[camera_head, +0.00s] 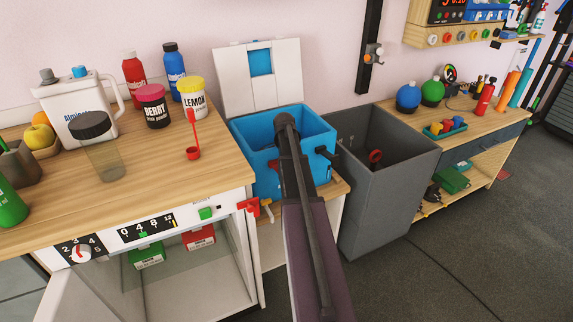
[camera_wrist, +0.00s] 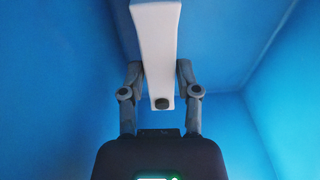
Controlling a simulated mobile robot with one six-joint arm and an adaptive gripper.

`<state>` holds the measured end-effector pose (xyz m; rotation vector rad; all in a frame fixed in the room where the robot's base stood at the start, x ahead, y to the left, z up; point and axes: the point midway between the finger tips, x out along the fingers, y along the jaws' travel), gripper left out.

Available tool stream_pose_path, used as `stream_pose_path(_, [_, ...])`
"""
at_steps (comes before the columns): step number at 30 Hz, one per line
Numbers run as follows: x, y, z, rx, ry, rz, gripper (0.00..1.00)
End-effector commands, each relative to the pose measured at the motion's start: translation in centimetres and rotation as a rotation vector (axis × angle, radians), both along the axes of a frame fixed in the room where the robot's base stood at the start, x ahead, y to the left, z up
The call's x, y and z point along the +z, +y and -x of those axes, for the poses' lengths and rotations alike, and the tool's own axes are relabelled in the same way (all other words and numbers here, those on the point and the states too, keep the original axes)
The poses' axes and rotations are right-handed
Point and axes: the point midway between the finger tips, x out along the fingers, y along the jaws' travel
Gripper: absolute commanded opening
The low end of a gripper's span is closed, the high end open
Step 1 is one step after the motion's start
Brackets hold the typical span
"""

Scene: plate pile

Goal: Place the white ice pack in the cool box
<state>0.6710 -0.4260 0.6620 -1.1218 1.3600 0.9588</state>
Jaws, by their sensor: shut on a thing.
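The blue cool box (camera_head: 314,143) stands in the middle of the head view with its white lid (camera_head: 291,72) raised at the back. My arm reaches down into it, and in that view the gripper end is hidden. In the wrist view my gripper (camera_wrist: 160,84) is shut on the white ice pack (camera_wrist: 156,40), with one finger on each side of it. The pack has a dark round cap at its near end. Blue walls of the cool box (camera_wrist: 255,50) surround it. I cannot tell whether the pack touches the bottom.
A wooden counter (camera_head: 130,185) with jars, bottles and a white jug (camera_head: 78,108) is to the left. A deep grey bin (camera_head: 395,190) stands right of the cool box. A wooden workbench (camera_head: 480,127) with tools is further right. Open floor lies at front right.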

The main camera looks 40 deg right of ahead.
Motion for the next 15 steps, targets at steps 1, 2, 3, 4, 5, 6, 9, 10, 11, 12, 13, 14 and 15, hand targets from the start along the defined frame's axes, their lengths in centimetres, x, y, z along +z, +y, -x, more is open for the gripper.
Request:
stream_pose_path(1, [-0.25, 0.00, -0.01, 0.000, 0.000, 0.000, 0.00])
stream_pose_path(2, [-0.17, 0.01, 0.00, 0.000, 0.000, 0.000, 0.48])
stream_pose_path(3, [-0.13, 0.01, -0.01, 0.000, 0.000, 0.000, 0.57])
stream_pose_path(4, [-0.12, 0.02, -0.01, 0.000, 0.000, 0.000, 0.57])
stream_pose_path(5, [-0.12, 0.02, -0.01, 0.000, 0.000, 0.000, 0.57])
stream_pose_path(6, [-0.12, 0.02, -0.01, 0.000, 0.000, 0.000, 0.57])
stream_pose_path(9, [-0.12, 0.02, -0.01, 0.000, 0.000, 0.000, 0.57])
stream_pose_path(10, [-0.12, 0.02, -0.01, 0.000, 0.000, 0.000, 0.57])
stream_pose_path(11, [-0.12, 0.03, -0.01, 0.000, 0.000, 0.000, 0.57])
stream_pose_path(12, [-0.12, 0.03, -0.01, 0.000, 0.000, 0.000, 0.57])
stream_pose_path(13, [-0.11, 0.03, -0.01, 0.000, 0.000, 0.000, 0.57])
stream_pose_path(14, [-0.10, 0.03, -0.01, 0.000, 0.000, 0.000, 0.57])
stream_pose_path(15, [-0.06, 0.03, -0.01, 0.000, 0.000, 0.000, 0.57])
